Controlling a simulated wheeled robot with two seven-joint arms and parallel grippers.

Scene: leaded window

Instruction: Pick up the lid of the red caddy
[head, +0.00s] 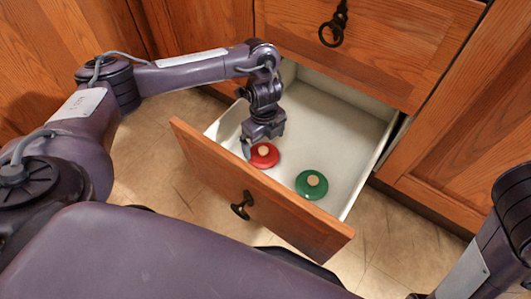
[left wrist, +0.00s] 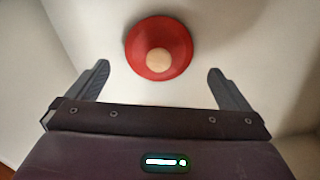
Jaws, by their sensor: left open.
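A red round lid with a pale knob, the red caddy's lid by its colour (head: 267,161), lies in the open drawer near its front left. It also shows in the left wrist view (left wrist: 140,60), ahead of the fingers and centred between them. No caddy body can be made out under it. My left gripper (head: 262,148) is over the drawer just beside the red lid, pointing down. Its two fingers stand wide apart in the left wrist view (left wrist: 160,84), with nothing between them. My right gripper is out of view; only part of the right arm shows at the right edge.
A green round lid with a tan knob (head: 312,194) lies in the drawer to the right of the red one. The pulled-out drawer (head: 345,130) has white walls and a wooden front (head: 290,215) with a dark knob. A closed drawer front (head: 385,50) is above. The drawer's back is clear.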

